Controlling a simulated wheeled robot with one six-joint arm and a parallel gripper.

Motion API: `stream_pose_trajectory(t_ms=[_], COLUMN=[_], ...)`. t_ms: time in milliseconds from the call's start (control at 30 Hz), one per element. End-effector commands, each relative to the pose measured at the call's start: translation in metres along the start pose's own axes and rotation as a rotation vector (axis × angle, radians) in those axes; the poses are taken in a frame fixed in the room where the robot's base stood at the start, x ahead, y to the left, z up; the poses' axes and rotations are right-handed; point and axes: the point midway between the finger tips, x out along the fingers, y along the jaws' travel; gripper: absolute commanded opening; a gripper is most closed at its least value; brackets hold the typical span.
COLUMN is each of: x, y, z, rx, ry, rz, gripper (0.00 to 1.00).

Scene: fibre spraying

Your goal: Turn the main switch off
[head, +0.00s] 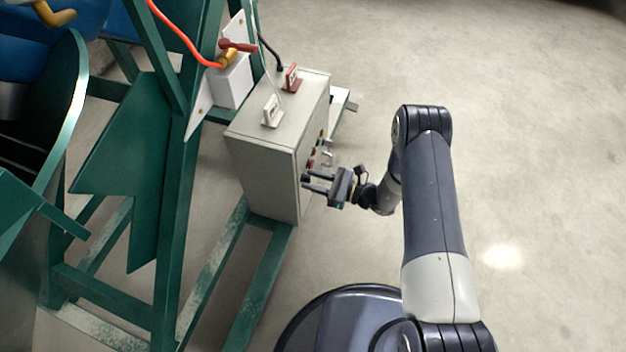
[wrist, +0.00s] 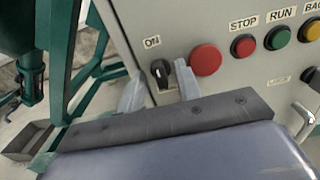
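The main switch (wrist: 160,72) is a small black rotary knob on the front of the grey control box (head: 262,160), below an "ON" label in the wrist view. Its knob looks roughly upright. My gripper (head: 306,182) reaches the box front from the right in the head view. In the wrist view my gripper (wrist: 160,86) is open, with one finger on each side of the knob. A gap shows between the knob and each finger.
A large red button (wrist: 206,59) sits just right of the knob. A red STOP button (wrist: 243,46), green RUN button (wrist: 278,38) and metal handle (wrist: 303,122) are further right. A green steel frame (head: 172,200) stands left of the box. The floor (head: 530,150) at right is clear.

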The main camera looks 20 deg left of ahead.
Motion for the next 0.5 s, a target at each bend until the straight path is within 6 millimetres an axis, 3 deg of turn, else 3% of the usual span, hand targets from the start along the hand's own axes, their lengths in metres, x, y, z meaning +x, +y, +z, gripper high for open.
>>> stream_pose_trajectory(t_ms=[333,500], x=[0.0039,0.0038], y=[-0.0002,-0.0001], z=[0.0003,0.0002], rx=[0.0,0.0], ry=[0.0,0.0], rz=[-0.001,-0.001], gripper=[0.32,0.18])
